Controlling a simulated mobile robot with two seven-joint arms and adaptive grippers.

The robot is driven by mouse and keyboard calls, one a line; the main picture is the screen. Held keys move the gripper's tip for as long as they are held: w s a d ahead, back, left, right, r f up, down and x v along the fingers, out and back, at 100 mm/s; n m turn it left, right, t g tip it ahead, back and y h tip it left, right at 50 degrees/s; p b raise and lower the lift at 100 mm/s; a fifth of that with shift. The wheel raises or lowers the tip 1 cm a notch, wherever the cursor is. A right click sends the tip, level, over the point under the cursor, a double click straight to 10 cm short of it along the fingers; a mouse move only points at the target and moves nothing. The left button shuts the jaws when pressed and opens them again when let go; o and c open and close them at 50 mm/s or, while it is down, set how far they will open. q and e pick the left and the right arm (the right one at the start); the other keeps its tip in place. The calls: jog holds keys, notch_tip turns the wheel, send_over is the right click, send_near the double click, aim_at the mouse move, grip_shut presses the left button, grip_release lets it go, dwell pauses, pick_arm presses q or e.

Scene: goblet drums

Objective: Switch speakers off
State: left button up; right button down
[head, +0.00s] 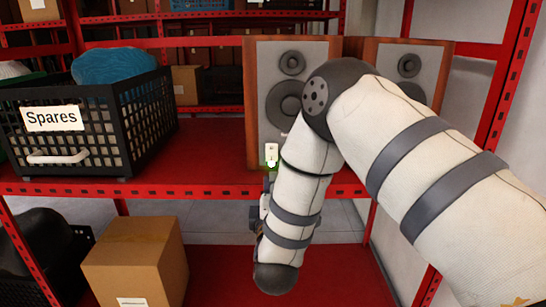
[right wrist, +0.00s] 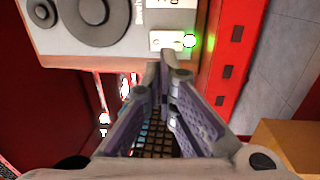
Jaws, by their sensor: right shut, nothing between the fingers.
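Two wooden-sided speakers with light grey fronts stand on the red shelf. The left speaker (head: 262,75) has a white switch (head: 271,151) low on its front, with a green glow beside it. The right speaker (head: 436,58) is mostly hidden by my right arm. My right gripper (head: 269,176) is shut and empty, just below the left speaker's switch. In the right wrist view the closed fingertips (right wrist: 167,58) are close to the white switch (right wrist: 166,40) and its lit green light (right wrist: 190,40). I cannot tell whether they touch. My left gripper is not in view.
A black "Spares" basket (head: 150,112) with a blue item stands on the shelf at left. A cardboard box (head: 135,262) sits on the lower shelf. Shelf between basket and speaker is clear.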

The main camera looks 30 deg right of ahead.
aim_at(273, 150)
jog(key=b+x, duration=0.1)
jog(key=x, duration=0.9)
jog(key=shift+f, duration=0.1)
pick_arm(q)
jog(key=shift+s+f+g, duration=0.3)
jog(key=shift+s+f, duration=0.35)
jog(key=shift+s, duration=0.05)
pick_arm(e)
jog(key=shift+w+d, duration=0.25)
jog(key=shift+w, duration=0.15)
